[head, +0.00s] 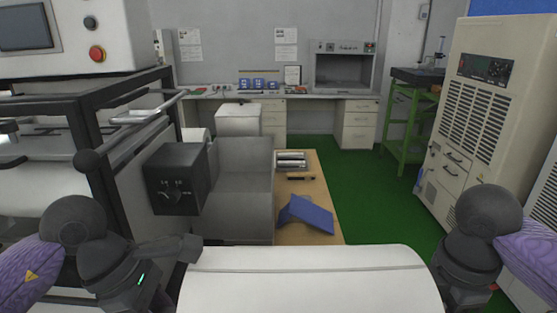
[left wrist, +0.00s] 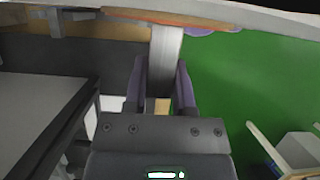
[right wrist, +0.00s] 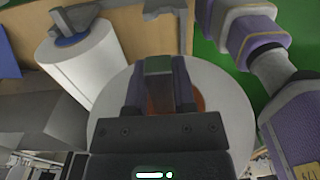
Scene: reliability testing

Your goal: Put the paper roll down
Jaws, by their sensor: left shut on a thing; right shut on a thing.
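The white paper roll (head: 310,280) lies crosswise at the bottom of the head view, between my two arms. Its white end face with an orange core shows in the right wrist view (right wrist: 227,115). A grey bar (left wrist: 166,45) sticks out of its end in the left wrist view, and my left gripper (left wrist: 162,72) is shut on it. My right gripper (right wrist: 158,68) is shut on a grey bar end in front of the orange core. The roll's underside is hidden in the head view.
A machine with a black frame (head: 90,115) and a dark grey box (head: 177,178) stands at left. A wooden surface (head: 325,175) holds a blue object (head: 306,214). Another white roll (right wrist: 85,65) has a blue core. A beige cabinet (head: 490,100) stands at right; green floor (head: 370,190) is clear.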

